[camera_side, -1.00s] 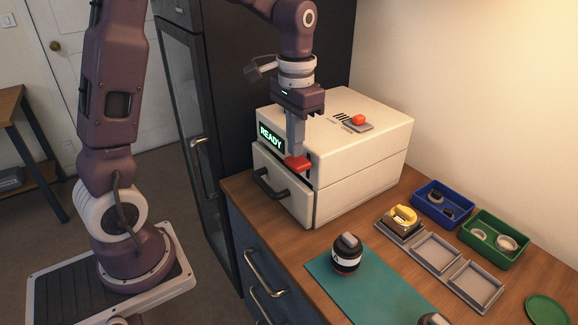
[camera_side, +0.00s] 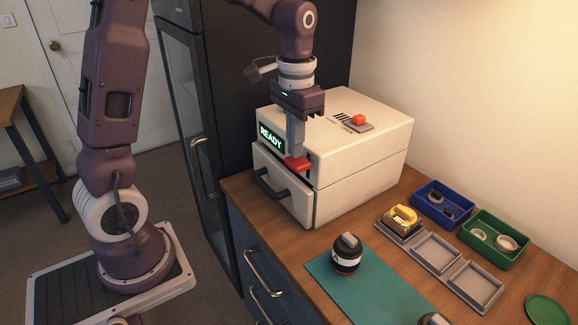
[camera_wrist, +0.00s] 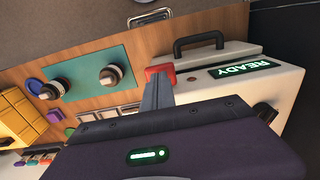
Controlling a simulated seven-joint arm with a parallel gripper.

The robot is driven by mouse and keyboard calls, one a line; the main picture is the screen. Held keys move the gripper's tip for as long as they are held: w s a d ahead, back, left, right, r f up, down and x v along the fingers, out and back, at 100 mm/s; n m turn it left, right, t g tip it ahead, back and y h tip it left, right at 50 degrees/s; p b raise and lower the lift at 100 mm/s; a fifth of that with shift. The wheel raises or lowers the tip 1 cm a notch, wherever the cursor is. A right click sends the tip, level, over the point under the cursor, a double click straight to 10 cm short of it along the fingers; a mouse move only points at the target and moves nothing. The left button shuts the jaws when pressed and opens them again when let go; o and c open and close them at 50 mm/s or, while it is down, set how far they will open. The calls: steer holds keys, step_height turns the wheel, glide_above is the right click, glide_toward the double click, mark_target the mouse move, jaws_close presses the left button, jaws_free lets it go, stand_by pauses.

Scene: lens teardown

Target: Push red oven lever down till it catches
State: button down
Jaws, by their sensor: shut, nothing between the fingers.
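The red oven lever (camera_side: 297,163) sticks out from the front of the white oven (camera_side: 365,150), at the right of the green READY display (camera_side: 271,138). My gripper (camera_side: 295,153) is shut and points down, its fingertips at the top of the lever. Whether they touch it or sit just above is hard to tell. In the wrist view the red lever (camera_wrist: 158,71) shows at the tips of my shut fingers (camera_wrist: 157,90). The lever's slot is mostly hidden behind my fingers and the lever. The oven's drawer front with its black handle (camera_side: 270,186) is closed.
A red button (camera_side: 358,120) sits on the oven's top. On the counter are a teal mat (camera_side: 375,292) with a lens (camera_side: 347,254), grey trays (camera_side: 436,254), a blue bin (camera_side: 443,204) and a green bin (camera_side: 495,238). A dark cabinet stands behind the oven.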

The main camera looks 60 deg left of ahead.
mark_target(295, 161)
steer(key=shift+f, duration=2.35)
step_height(295, 161, up, 9)
steer(key=shift+r, duration=0.1)
steer(key=s+d+r+t, duration=0.1)
steer(key=s+d+t, duration=0.1)
steer(key=s, duration=0.8)
steer(key=s+d+r+t, duration=0.1)
steer(key=s+d+t, duration=0.2)
steer(key=s, duration=0.6)
steer(key=d, duration=0.2)
steer(key=shift+s+d+r+t, duration=0.3)
steer(key=shift+s, duration=0.1)
